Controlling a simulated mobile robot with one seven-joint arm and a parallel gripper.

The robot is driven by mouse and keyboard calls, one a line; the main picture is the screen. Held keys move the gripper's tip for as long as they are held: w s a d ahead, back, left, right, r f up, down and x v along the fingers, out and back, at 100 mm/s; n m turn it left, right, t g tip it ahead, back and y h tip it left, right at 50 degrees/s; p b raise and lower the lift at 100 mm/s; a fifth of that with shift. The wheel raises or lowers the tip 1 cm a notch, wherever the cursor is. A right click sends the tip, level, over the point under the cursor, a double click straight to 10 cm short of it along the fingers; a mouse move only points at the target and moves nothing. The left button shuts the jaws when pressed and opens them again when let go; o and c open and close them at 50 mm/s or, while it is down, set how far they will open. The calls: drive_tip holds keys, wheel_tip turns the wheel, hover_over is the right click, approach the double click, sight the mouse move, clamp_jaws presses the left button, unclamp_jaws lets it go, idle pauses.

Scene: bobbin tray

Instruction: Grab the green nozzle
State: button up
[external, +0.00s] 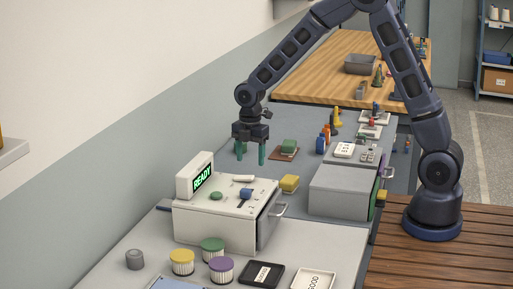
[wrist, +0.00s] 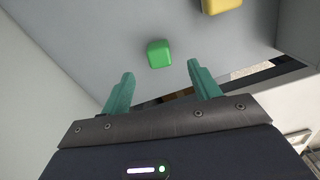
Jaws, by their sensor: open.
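A small green piece with rounded edges (wrist: 158,53) rests on a grey surface in the wrist view, beyond and between my fingertips and apart from them. Neither view clearly shows a nozzle shape. In the wrist view my gripper (wrist: 157,84) is open, with nothing between the fingers.
A white machine with a READY screen (external: 228,215) stands in front of my gripper. A yellow block (external: 289,184) is at its back right corner. A grey box (external: 340,190) stands to the right. Bottles and trays stand farther back. The wall is close on the left.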

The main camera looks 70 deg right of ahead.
drive_tip(key=shift+w+a+f, duration=0.1)
drive_tip(key=shift+w+f, duration=0.05)
drive_tip(key=shift+f, duration=4.2)
drive_tip(key=shift+c, duration=0.2)
drive_tip(key=c, duration=1)
